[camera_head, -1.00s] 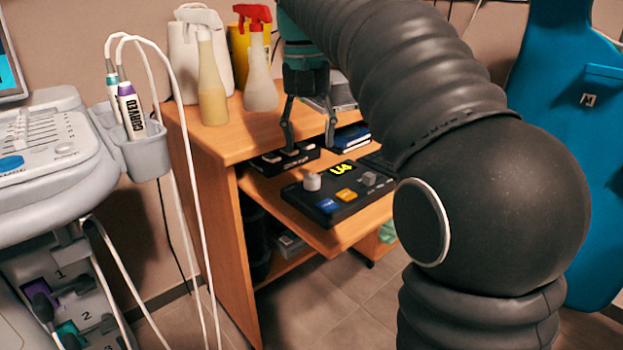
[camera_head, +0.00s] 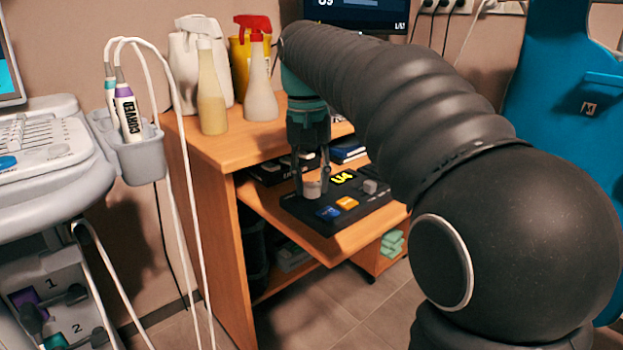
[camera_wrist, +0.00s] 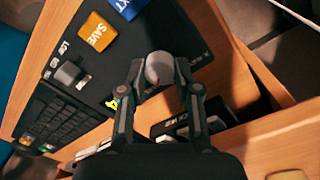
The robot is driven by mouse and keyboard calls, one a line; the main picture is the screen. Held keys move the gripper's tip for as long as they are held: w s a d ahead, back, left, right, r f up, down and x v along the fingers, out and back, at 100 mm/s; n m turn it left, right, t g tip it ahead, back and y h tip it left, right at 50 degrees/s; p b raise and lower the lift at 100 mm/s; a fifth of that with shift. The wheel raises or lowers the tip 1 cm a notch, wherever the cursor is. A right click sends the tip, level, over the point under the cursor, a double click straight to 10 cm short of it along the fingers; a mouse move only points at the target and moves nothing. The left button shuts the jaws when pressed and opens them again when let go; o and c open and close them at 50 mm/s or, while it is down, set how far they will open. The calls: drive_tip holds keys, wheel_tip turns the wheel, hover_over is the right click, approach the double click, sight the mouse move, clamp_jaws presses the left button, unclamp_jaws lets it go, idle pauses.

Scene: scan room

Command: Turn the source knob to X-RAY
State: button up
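The round pale source knob (camera_head: 312,189) stands on the left part of a black control panel (camera_head: 330,222). In the wrist view the knob (camera_wrist: 159,66) shows a small red mark on its lower edge, toward my gripper. Small white lettering, hard to read, is printed on the panel to its right. My gripper (camera_head: 312,184) points down over the knob, with one finger on each side of it. In the wrist view my gripper (camera_wrist: 160,72) is open around the knob, with narrow gaps seeming to show beside it.
Spray bottles (camera_head: 260,88) stand on the desk above the shelf.

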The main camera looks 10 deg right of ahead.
clamp_jaws()
drive_tip(key=shift+r+n+p, duration=0.1)
drive_tip(key=shift+n+p, duration=0.3)
drive_tip(key=shift+r+n+p, duration=0.1)
drive_tip(key=shift+n+p, duration=0.4)
drive_tip(key=shift+p, duration=0.05)
drive_tip(key=n+p, duration=0.2)
drive_tip(key=shift+n, duration=0.3)
drive_tip(key=n+p, duration=0.3)
drive_tip(key=n, duration=0.2)
drive_tip(key=shift+p, duration=0.4)
drive_tip(key=n+p, duration=0.2)
drive_tip(key=n, duration=0.3)
drive_tip(key=shift+s+n+t+p, duration=0.1)
drive_tip(key=shift+n+t+p, duration=0.2)
drive_tip(key=shift+n+p, duration=0.1)
drive_tip(key=n+p, duration=0.1)
drive_tip(key=n, duration=0.3)
drive_tip(key=shift+f+n+y+p, duration=0.2)
drive_tip(key=shift+n+y+p, duration=0.1)
drive_tip(key=shift+p, duration=0.1)
